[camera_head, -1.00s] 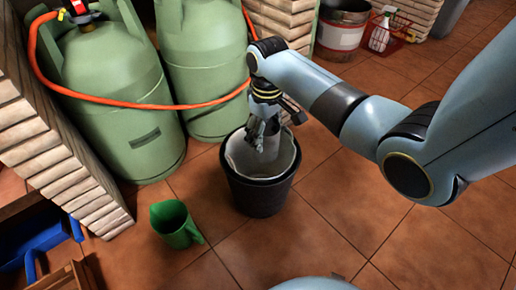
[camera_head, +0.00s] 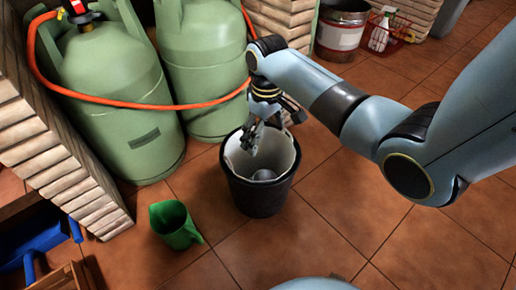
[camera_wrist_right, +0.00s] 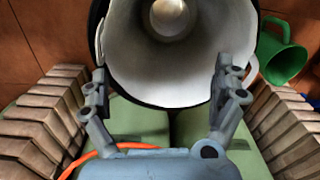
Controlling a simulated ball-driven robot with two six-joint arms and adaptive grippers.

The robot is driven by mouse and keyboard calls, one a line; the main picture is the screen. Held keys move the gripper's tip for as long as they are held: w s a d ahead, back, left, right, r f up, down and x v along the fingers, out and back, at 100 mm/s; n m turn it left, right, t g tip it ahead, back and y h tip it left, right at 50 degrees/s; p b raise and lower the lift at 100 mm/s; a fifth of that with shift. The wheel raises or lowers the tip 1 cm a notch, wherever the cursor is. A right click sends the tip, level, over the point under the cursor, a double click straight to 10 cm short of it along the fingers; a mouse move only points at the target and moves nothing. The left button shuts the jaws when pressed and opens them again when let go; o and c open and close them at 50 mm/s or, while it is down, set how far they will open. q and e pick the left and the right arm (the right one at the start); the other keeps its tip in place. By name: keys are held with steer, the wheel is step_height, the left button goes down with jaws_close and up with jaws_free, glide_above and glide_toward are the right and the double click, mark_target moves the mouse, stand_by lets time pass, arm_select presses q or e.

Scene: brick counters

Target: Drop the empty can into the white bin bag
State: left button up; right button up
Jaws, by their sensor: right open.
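The white bin bag (camera_head: 284,160) lines a black bucket-like bin (camera_head: 258,197) on the tiled floor. The grey can (camera_head: 264,175) is down inside the bag, apart from my gripper. My right gripper (camera_head: 251,138) is over the back left of the bin's mouth, pointing down, open and empty. In the right wrist view, the two fingers (camera_wrist_right: 160,76) are spread wide with the bag's inside (camera_wrist_right: 205,70) between and beyond them. The can (camera_wrist_right: 168,16) shows there at the top, end on. My left gripper is not in view.
Two green gas cylinders (camera_head: 105,95) with an orange hose stand behind the bin at the left. A green jug (camera_head: 174,224) stands on the floor left of the bin. Brick counters stand at left and back. The floor right of the bin is clear.

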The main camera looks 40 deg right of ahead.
step_height(320, 180, up, 12)
steer(key=shift+f, duration=0.2)
steer(key=shift+f, duration=0.1)
stand_by(0.3)
